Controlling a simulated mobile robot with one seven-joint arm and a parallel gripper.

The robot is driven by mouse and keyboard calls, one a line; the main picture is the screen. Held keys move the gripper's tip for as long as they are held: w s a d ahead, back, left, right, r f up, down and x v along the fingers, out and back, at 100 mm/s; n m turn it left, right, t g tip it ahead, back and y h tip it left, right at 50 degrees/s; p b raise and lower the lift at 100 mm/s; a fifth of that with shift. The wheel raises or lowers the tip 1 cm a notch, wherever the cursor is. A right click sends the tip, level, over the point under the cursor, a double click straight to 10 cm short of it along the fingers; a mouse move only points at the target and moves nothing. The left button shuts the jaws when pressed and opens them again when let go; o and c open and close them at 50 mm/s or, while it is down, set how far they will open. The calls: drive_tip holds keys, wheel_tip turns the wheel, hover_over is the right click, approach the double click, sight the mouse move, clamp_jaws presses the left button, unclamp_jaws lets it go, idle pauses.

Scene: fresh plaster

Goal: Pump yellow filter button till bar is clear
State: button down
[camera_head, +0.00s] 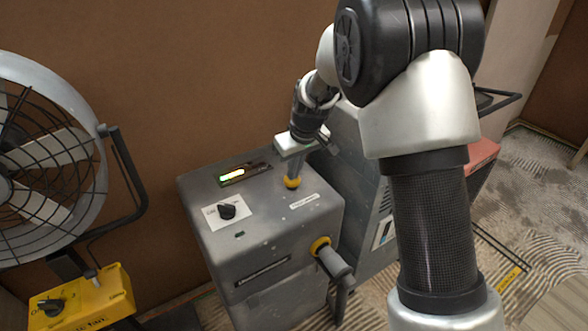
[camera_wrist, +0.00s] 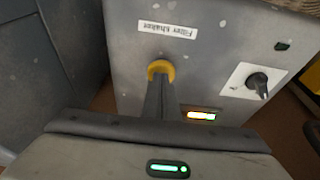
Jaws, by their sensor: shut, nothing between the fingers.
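The yellow filter button (camera_head: 292,183) is on the top of a grey machine (camera_head: 270,222), beside a "Filter shaker" label. It also shows in the wrist view (camera_wrist: 161,68). My gripper (camera_head: 294,174) is shut and empty, pointing down at the button; its fingertips (camera_wrist: 160,80) cover part of it. I cannot tell whether they touch or press it. The bar (camera_head: 245,173) is a dark strip on the machine top, partly lit: green to pale in the head view, with orange, yellow and green in the wrist view (camera_wrist: 202,115).
A black knob (camera_head: 227,211) on a white plate is left of the button. A yellow-ringed hose fitting (camera_head: 321,246) juts from the machine's front. A large fan (camera_head: 45,160) and a yellow control box (camera_head: 80,300) stand at the left. A brown wall is close behind.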

wheel_tip(320, 180, up, 5)
drive_tip(key=p, duration=0.3)
drive_tip(key=shift+f, duration=0.15)
drive_tip(key=p+v, duration=0.2)
drive_tip(key=v, duration=0.7)
drive_tip(key=shift+s+d+r, duration=0.1)
drive_tip(key=shift+s+r, duration=0.05)
drive_tip(key=shift+r, duration=0.1)
